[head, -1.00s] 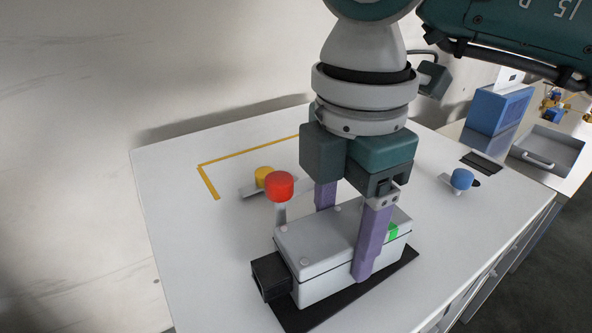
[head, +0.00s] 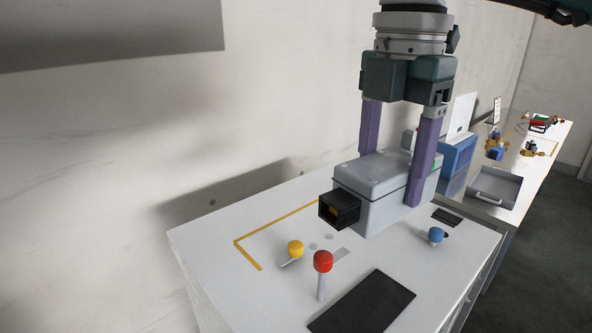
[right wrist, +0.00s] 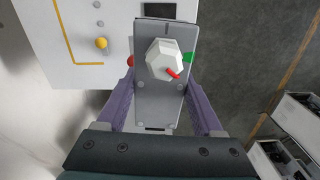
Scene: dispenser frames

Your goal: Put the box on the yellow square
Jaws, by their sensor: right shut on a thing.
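The grey box (head: 375,183) with a black spout at its left end is held in the air above the white table. My right gripper (head: 400,190) is shut on it, one purple finger on each side. In the right wrist view the box (right wrist: 158,95) sits between the fingers (right wrist: 160,100), with a white knob and a red piece on it. The yellow square (head: 250,256) is marked on the table at the left; only some of its outline shows, and the box hides part of that area. My left gripper is not in view.
Yellow (head: 295,249), red (head: 323,262) and blue (head: 435,235) knobs stand on the table (head: 225,295). A black mat (head: 362,303) lies bare at the front. A grey tray (head: 496,187) and blue box (head: 457,160) are farther right. A wall runs behind.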

